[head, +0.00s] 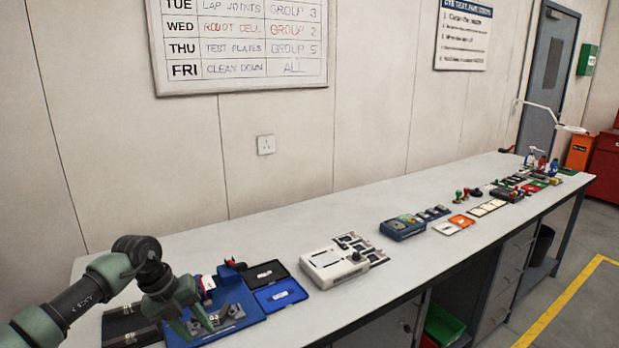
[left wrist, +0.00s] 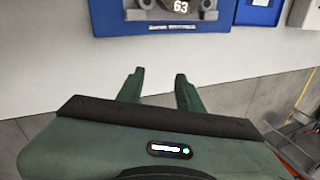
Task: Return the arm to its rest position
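My left arm comes in from the left in the head view, and its green gripper (head: 194,326) hangs over the front left end of the bench. In the left wrist view the two fingers of this gripper (left wrist: 157,82) stand apart with nothing between them. The blue tray (head: 250,306) is just beyond and beside the gripper in the head view. In the left wrist view the blue tray (left wrist: 107,26) shows ahead of the fingertips, holding a grey part marked 63. My right gripper is in neither view.
The long bench (head: 400,275) runs to the back right. A black tray (head: 264,273), a white device (head: 333,265) and a blue device (head: 402,228) stand along it. Dark blocks (head: 128,322) lie close to my left arm. Clear bench top lies along the wall.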

